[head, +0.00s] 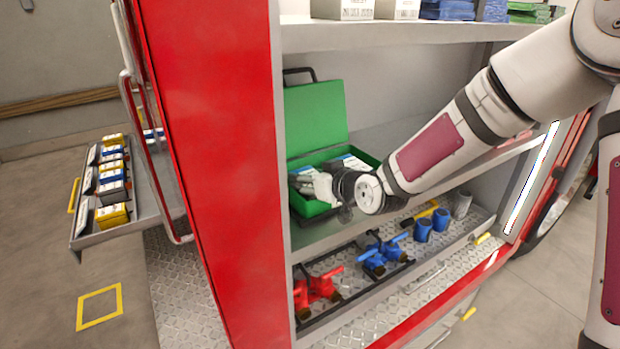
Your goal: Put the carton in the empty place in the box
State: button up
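A green box (316,112) with its lid standing open sits on the middle shelf of the red cabinet. White cartons with dark markings show inside it, one at the back right (350,163) and a whitish shape at the left (305,180). My gripper (333,189) reaches in from the right, low over the front of the box. My wrist and arm cover the box's front right part. The fingers are dark and small, and I cannot tell whether they are open or shut, or whether they hold a carton. The empty place in the box cannot be made out.
A lower drawer (432,277) holds red valves (316,289), blue valves (382,252) and blue cups (423,230). The upper shelf (400,35) carries white cartons and blue and green packs. A pulled-out tray (140,222) at the left holds several small boxes. A red cabinet wall (215,170) stands between.

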jog(key=shift+f, duration=0.15)
jog(key=o, duration=0.9)
